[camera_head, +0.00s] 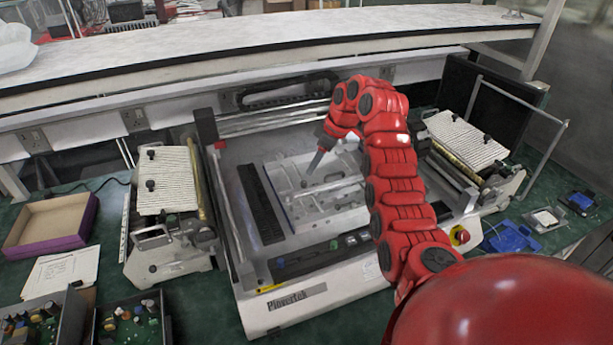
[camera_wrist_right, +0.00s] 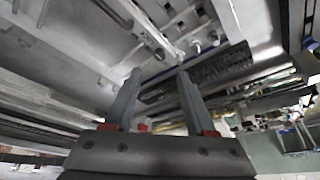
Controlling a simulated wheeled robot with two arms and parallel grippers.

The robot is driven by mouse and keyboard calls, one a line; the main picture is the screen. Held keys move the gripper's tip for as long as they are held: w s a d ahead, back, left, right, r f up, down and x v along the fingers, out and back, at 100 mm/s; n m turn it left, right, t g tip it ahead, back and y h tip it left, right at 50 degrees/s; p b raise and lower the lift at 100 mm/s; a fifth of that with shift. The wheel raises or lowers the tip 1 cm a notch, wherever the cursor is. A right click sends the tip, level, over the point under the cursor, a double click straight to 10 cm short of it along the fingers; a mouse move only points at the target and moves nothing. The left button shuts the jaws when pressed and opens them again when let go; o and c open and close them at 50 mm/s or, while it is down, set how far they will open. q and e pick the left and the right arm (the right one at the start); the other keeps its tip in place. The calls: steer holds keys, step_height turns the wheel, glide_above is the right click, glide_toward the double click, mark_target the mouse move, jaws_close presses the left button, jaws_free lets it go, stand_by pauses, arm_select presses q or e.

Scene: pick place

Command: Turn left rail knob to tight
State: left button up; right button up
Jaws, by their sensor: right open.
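My right gripper (camera_head: 313,170) reaches over the white machine's inner plate (camera_head: 335,215), pointing down and left. It is open and empty; in the right wrist view its two fingers (camera_wrist_right: 159,72) stand apart with nothing between them. A small dark knob (camera_head: 304,184) shows at the left part of the rails on the plate, just below and left of the fingertips, apart from them as far as I can see. In the wrist view a small knob (camera_wrist_right: 160,54) lies beyond the fingertips. I cannot tell whether any knob is tight or loose. My left gripper is out of view.
The white machine (camera_head: 300,312) has raised side walls and a slotted black strip (camera_head: 262,204) left of the plate. Ribbed side units (camera_head: 166,180) stand left and right (camera_head: 465,140). A purple-edged box (camera_head: 48,224) lies far left. A shelf (camera_head: 250,40) runs behind.

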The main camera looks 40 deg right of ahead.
mark_target(304, 182)
steer(key=p+x, duration=0.1)
steer(key=x, duration=0.6)
steer(key=shift+f+p, duration=0.3)
steer(key=shift+p, duration=0.1)
jaws_close()
